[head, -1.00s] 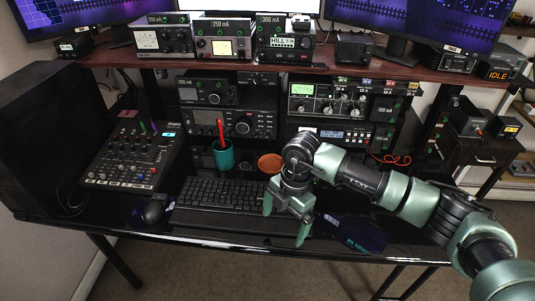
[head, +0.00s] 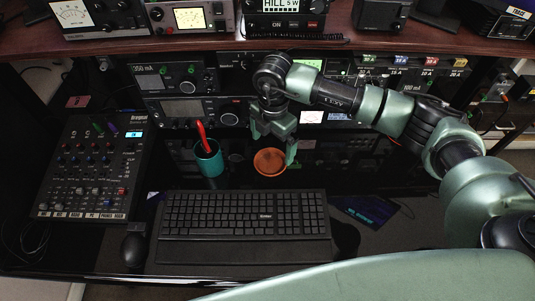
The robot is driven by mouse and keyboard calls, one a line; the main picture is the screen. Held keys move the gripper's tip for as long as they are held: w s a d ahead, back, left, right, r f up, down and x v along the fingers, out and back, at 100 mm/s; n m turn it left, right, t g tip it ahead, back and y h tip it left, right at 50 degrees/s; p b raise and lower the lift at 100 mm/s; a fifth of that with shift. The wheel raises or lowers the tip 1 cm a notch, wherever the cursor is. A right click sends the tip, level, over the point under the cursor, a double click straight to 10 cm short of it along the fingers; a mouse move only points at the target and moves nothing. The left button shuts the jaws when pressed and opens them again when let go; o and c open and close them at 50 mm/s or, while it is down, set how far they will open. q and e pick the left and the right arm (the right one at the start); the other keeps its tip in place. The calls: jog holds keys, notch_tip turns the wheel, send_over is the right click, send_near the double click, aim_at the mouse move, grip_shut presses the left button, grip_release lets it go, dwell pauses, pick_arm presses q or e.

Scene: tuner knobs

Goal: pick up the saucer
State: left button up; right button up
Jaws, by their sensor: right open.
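The saucer (head: 270,162) is a small round terracotta-orange dish lying on the dark glossy desk, behind the keyboard and right of the teal cup. My right gripper (head: 273,145) is open and points down at the saucer's far side. One finger is near the saucer's upper left, the other by its right edge. I cannot tell whether either finger touches it. The saucer looks empty. My left gripper is not in view.
A teal cup (head: 209,161) with a red pen stands left of the saucer. The keyboard (head: 245,215) lies in front, a mixer (head: 90,165) at left, a mouse (head: 134,247) at front left. Radio units (head: 185,110) and a shelf (head: 120,48) rise behind.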

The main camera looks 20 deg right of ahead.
aim_at(270, 163)
jog(key=shift+s+a+f, duration=0.1)
jog(key=shift+s+f, duration=0.15)
jog(key=shift+f, duration=0.6)
jog(key=f, duration=0.2)
jog(key=f+p, duration=0.1)
jog(key=f, duration=0.1)
jog(key=shift+w+a, duration=0.15)
jog(key=shift+a, duration=0.05)
jog(key=shift+f, duration=0.35)
jog(key=c, duration=1.5)
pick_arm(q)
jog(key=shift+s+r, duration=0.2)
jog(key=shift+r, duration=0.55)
